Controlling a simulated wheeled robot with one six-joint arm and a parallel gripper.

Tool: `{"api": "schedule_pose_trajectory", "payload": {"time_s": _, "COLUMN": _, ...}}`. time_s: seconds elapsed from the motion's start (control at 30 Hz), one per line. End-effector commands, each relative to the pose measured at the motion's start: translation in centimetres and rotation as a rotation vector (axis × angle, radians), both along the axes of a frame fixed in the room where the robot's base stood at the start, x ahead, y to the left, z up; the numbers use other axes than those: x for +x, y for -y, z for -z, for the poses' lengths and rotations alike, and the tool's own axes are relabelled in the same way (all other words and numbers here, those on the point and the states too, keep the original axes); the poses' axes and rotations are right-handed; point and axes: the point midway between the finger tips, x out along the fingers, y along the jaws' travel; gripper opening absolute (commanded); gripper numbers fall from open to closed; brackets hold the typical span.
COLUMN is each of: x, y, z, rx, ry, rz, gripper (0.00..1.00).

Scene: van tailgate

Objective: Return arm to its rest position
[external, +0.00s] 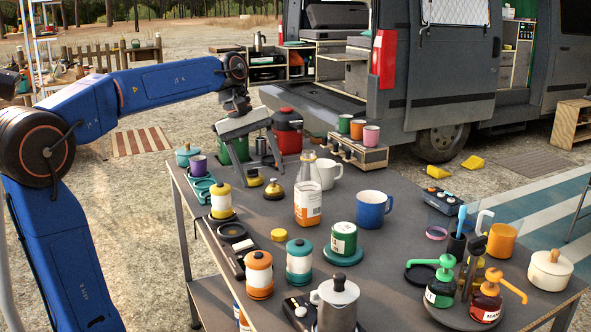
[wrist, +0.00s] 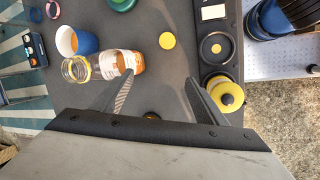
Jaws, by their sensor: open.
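My blue arm reaches from the left of the external view over the far left part of the grey table (external: 390,228). My gripper (external: 256,163) is open above the table's back edge area, pointing down. A glass bottle with an orange and white label (external: 308,200) stands to the right of the gripper; in the wrist view the bottle (wrist: 107,64) appears beside the left finger. A yellow-lidded canister (wrist: 226,94) appears beside the right finger.
A blue mug (external: 371,210), a white mug (external: 327,172), several canisters and a moka pot (external: 336,303) crowd the table. The van (external: 440,60) is beyond the table. Open ground lies left of the table.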

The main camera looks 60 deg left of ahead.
Motion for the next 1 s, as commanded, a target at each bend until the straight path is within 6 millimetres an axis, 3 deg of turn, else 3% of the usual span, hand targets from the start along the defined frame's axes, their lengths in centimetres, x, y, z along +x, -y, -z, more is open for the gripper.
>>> {"api": "schedule_pose_trajectory", "payload": {"time_s": 0.03, "x": -1.1, "y": 1.5, "z": 0.1, "rx": 0.030, "ry": 0.022, "rz": 0.052, "gripper": 0.66}}
{"api": "schedule_pose_trajectory", "payload": {"time_s": 0.2, "x": -4.2, "y": 5.5, "z": 1.3, "rx": 0.135, "ry": 0.095, "rz": 0.235, "gripper": 0.66}}
{"api": "schedule_pose_trajectory", "payload": {"time_s": 0.5, "x": -10.3, "y": 11.0, "z": 4.3, "rx": 0.326, "ry": 0.220, "rz": 0.565, "gripper": 0.66}}
{"api": "schedule_pose_trajectory", "payload": {"time_s": 0.8, "x": -16.2, "y": 14.7, "z": 8.6, "rx": 0.521, "ry": 0.339, "rz": 0.892, "gripper": 0.66}}
{"api": "schedule_pose_trajectory", "payload": {"time_s": 1.0, "x": -19.1, "y": 16.0, "z": 11.8, "rx": 0.621, "ry": 0.390, "rz": 1.060, "gripper": 0.66}}
